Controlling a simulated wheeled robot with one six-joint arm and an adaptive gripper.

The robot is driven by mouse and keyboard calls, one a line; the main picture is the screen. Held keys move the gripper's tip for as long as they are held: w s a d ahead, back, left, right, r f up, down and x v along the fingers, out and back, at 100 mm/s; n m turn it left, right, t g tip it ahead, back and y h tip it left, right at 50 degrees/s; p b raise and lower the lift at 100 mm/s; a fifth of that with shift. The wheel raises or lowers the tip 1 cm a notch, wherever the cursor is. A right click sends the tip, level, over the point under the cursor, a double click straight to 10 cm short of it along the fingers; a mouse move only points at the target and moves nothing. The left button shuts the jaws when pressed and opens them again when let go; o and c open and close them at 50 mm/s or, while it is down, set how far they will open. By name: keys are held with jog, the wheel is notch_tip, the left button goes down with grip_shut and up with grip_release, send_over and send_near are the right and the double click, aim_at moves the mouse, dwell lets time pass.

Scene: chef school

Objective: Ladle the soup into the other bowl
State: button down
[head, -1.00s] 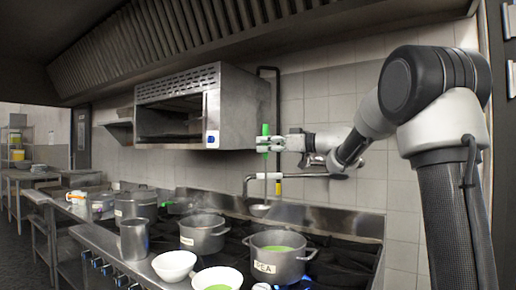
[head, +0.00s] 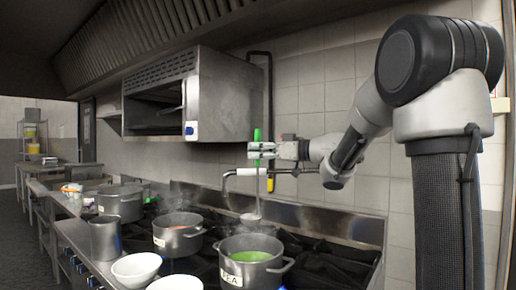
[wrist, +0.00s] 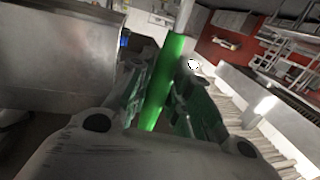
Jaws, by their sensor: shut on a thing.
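My gripper (head: 262,151) is shut on the green handle of a ladle (head: 257,136); the green handle also shows between the fingers in the wrist view (wrist: 165,75). The ladle hangs upright, its cup (head: 251,217) just above or behind the far rim of the PEA pot (head: 240,272). I cannot tell what the cup holds. Green soup (head: 252,256) fills the pot. A white bowl (head: 134,270) stands on the front counter, with no soup visible in it. A second white bowl (head: 175,284) is cut off by the bottom edge, its inside hardly visible.
A steaming pot (head: 178,238) of orange-red soup stands left of the PEA pot. A metal container (head: 104,238) and a large pot (head: 120,201) stand further left. A wall tap (head: 236,174) is close to my gripper. A salamander grill (head: 190,95) hangs above the stove.

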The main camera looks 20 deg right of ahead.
aim_at(258, 215)
jog(key=shift+f, duration=8.6)
jog(key=shift+r, duration=7.2)
jog(key=w+a, duration=0.3)
jog(key=a, duration=0.8)
jog(key=w+a, duration=0.4)
jog(key=a, duration=0.8)
jog(key=w+a, duration=0.4)
jog(key=a, duration=0.8)
jog(key=shift+a, duration=0.25)
